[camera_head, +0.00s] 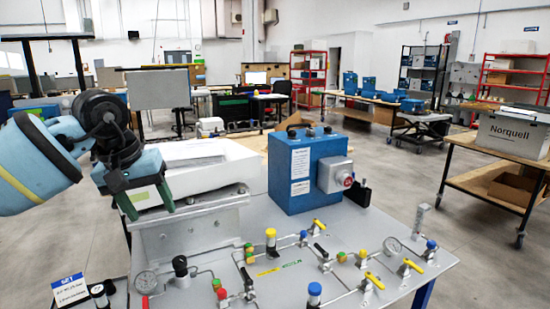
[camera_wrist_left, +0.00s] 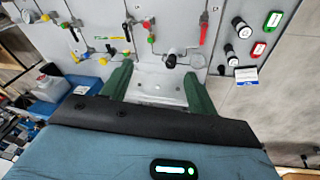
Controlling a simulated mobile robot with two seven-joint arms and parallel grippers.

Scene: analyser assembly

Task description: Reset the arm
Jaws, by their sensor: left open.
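My left arm comes in from the left in the head view. My left gripper (camera_head: 148,203) has its two green fingers apart and pointing down, with nothing between them. It hangs in front of a white box-shaped unit (camera_head: 215,168), near the left end of the grey panel table. In the left wrist view the open gripper (camera_wrist_left: 158,92) shows its green fingers on either side of a bare metal plate (camera_wrist_left: 155,85). Whether the fingertips touch anything there, I cannot tell. My right gripper is in neither view.
A blue box (camera_head: 292,175) with a grey side housing stands on the panel table (camera_head: 385,225). Gauges (camera_head: 146,282), valves with yellow handles (camera_head: 374,281) and thin pipes cover its front. A Norquell crate (camera_head: 513,132) sits on a cart at the right. Grey floor (camera_head: 410,170) lies open between.

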